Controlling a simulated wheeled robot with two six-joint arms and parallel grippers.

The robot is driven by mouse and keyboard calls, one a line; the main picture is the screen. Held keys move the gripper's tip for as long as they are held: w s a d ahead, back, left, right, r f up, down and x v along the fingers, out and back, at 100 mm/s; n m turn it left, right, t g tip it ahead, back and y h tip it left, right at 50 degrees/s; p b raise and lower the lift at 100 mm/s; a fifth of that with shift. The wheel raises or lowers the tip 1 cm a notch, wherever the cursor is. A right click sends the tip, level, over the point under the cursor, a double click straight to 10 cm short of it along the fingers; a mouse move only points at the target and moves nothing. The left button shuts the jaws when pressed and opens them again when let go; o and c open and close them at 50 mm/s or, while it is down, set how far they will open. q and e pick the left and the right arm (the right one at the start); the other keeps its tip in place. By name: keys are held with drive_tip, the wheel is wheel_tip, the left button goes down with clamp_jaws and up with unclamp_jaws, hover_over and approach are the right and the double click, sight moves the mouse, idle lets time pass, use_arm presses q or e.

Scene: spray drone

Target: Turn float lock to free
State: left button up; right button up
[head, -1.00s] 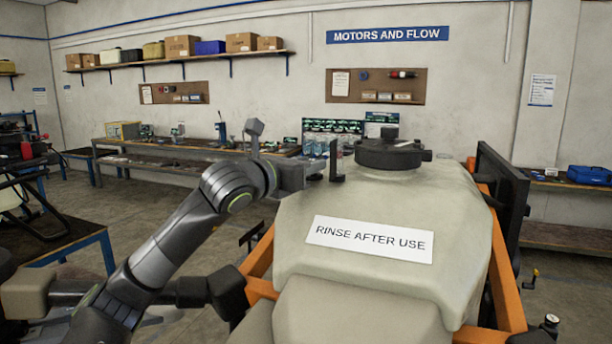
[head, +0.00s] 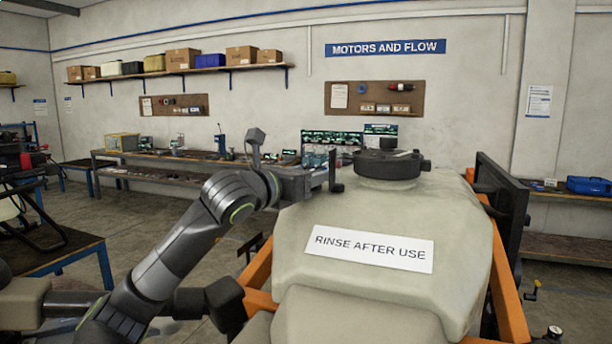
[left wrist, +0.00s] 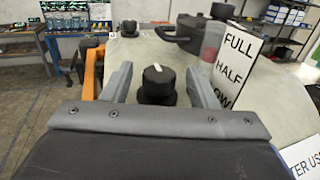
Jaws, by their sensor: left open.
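A black round knob with a white pointer mark (left wrist: 158,84), which I take for the float lock, stands on the pale tank (head: 385,215). In the left wrist view it sits between the two fingers of my left gripper (left wrist: 160,86). The fingers are open on either side of it, with a visible gap to each. In the head view my left gripper (head: 325,178) is at the tank's upper left, left of the black lid (head: 388,166); the knob cannot be made out there. A FULL/HALF/LOW label (left wrist: 236,68) stands right of the knob, beside a reddish float. My right gripper is not in view.
An orange frame (head: 508,285) surrounds the tank, with a dark panel (head: 500,205) on its right. A workbench (head: 170,165) runs along the back wall, beyond open floor.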

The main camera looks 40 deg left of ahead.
use_arm(q)
drive_tip(key=shift+s, duration=0.1)
drive_tip(key=shift+s+a+f+b, duration=0.1)
drive_tip(key=shift+s+b, duration=0.45)
drive_tip(key=shift+s, duration=0.05)
drive_tip(key=s+b, duration=0.3)
drive_tip(key=s, duration=0.1)
drive_tip(key=shift+s+a+f, duration=0.1)
drive_tip(key=shift+s+a, duration=0.05)
drive_tip(key=shift+s, duration=0.1)
drive_tip(key=s+b, duration=1.1)
drive_tip(key=b, duration=0.3)
drive_tip(key=shift+s+a+r, duration=0.2)
drive_tip(key=shift+s+a, duration=0.05)
